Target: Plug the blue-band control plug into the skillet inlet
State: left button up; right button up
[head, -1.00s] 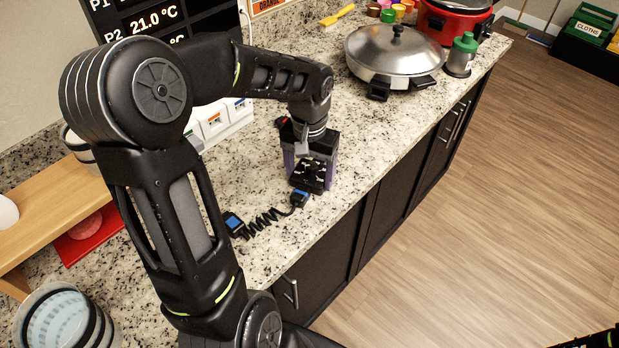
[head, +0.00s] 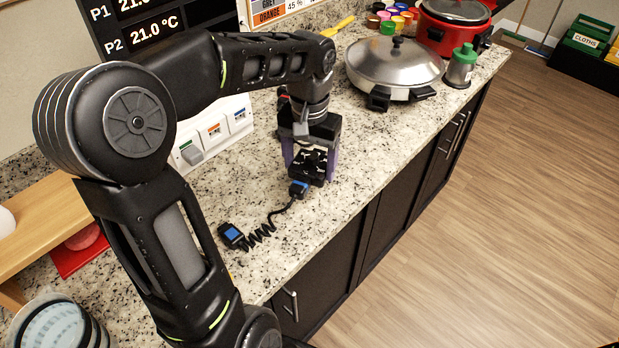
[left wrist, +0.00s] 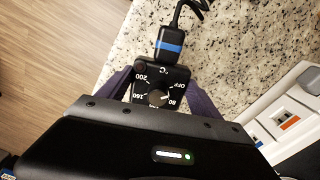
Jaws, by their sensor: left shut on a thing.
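My left gripper (head: 312,158) is shut on the control plug, a black body with a temperature dial. The plug (head: 309,168) shows between the purple fingers, above the granite counter. In the left wrist view the dial (left wrist: 156,86) faces the camera between the fingers, with a blue-band cord end (left wrist: 170,42) beyond it. A coiled black cord runs from the blue-band part (head: 299,189) to another blue-marked block (head: 231,235) on the counter. The skillet (head: 394,68), with a domed steel lid, stands farther back to the right. I cannot make out its inlet among the black front fittings.
A grey bottle with a green cap (head: 461,66) stands right of the skillet, and a red cooker (head: 449,27) behind it. White switch boxes (head: 215,130) line the wall. The counter between my gripper and the skillet is mostly clear.

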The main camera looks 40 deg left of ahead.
pick_arm(q)
jog(key=shift+r, duration=1.75)
